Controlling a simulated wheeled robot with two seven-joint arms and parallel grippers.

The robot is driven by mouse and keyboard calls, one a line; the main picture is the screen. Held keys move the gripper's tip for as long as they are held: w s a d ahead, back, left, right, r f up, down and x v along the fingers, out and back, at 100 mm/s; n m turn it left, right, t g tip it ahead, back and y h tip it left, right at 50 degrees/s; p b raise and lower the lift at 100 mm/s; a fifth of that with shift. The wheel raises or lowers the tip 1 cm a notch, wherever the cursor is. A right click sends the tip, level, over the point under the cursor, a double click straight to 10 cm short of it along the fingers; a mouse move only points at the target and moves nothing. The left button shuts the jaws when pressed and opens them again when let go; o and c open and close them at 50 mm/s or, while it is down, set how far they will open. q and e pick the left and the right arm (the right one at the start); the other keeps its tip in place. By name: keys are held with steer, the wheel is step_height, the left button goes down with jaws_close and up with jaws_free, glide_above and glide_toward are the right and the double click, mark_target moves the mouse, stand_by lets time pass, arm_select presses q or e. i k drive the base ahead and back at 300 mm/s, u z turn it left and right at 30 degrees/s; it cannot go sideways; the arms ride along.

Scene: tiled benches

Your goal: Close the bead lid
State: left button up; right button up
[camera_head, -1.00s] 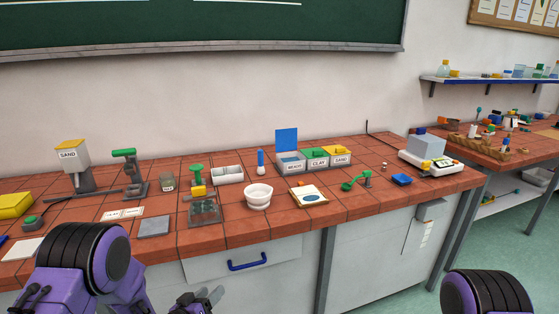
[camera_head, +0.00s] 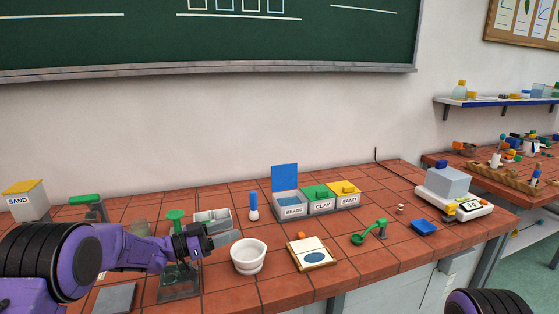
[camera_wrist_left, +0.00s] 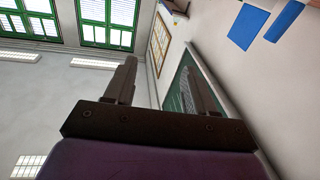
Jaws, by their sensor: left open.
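The bead box (camera_head: 290,205), labelled BEADS, stands at the back of the tiled bench, left of the clay and sand boxes. Its blue lid (camera_head: 285,178) is open and stands upright at the rear. Blue beads show inside. My left gripper (camera_head: 229,238) is open and empty, left of the bead box and nearer me, beside the white mortar. In the left wrist view its two fingers (camera_wrist_left: 158,85) are apart with nothing between them, and blue shapes show at the upper right. My right gripper is out of view.
The clay box (camera_head: 318,199) and sand box (camera_head: 345,194) have shut lids and adjoin the bead box. A blue-and-white bottle (camera_head: 253,206) stands left of it. A white mortar (camera_head: 248,257), a framed card (camera_head: 311,252) and a green spoon (camera_head: 369,236) lie in front.

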mark_target(284, 177)
steer(key=i, duration=1.3)
